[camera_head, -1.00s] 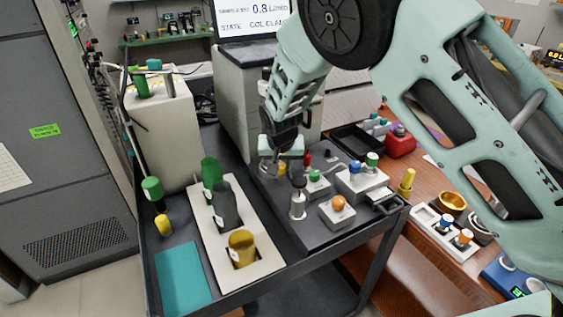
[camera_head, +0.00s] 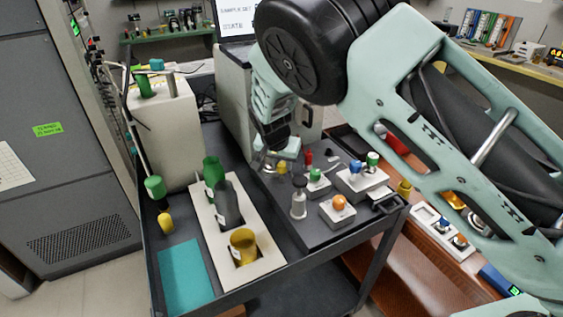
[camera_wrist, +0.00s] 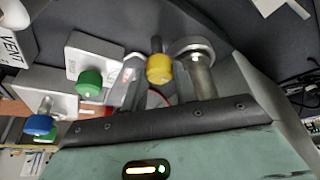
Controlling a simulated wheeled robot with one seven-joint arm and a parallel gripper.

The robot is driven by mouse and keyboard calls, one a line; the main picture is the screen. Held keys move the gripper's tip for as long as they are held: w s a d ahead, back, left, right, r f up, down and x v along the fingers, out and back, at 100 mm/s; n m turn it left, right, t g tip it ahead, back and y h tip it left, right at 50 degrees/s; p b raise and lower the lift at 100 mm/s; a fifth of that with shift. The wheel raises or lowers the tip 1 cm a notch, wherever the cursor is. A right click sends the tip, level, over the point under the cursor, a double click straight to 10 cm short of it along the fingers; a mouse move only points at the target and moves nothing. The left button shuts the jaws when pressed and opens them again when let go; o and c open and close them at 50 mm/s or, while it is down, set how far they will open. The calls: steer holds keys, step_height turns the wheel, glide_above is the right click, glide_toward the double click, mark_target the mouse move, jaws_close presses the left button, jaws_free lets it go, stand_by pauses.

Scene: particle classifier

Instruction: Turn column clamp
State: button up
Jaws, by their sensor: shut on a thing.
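A yellow knob (camera_head: 282,168), which looks like the handle of the column clamp, sits on the dark raised plate of the cart. My gripper (camera_head: 275,164) is low over the plate at this knob, its fingers on either side of it. In the wrist view the yellow knob (camera_wrist: 159,69) stands on a dark stem beside a round metal post (camera_wrist: 194,50). My gripper (camera_wrist: 163,85) is shut on the knob. The lower fingers and the clamp body are partly hidden by my gripper's housing.
Close to the right are a green-knobbed block (camera_head: 315,178), a block with blue and green knobs (camera_head: 360,183) and an orange-knobbed box (camera_head: 338,208). A metal post with a dark top (camera_head: 299,200) stands in front. The white bottle tray (camera_head: 262,273) is at left.

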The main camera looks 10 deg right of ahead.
steer(key=o, duration=1)
steer(key=b+v, duration=0.2)
steer(key=v, duration=1.5)
steer(key=shift+s+r, duration=0.1)
steer(key=shift+r, duration=0.1)
steer(key=s+d+f+n+g+y, duration=0.1)
steer(key=s+n, duration=0.3)
steer(key=s, duration=0.7)
steer(key=s+d+f+n+g+y, duration=0.1)
steer(key=s+d+n, duration=0.3)
steer(key=s, duration=0.7)
steer(key=s+d+f+n+g, duration=0.1)
steer(key=s+n, duration=0.4)
steer(key=s, duration=0.7)
steer(key=shift+d+g+y, duration=0.4)
steer(key=shift+d+g, duration=0.1)
steer(key=shift+d, duration=0.15)
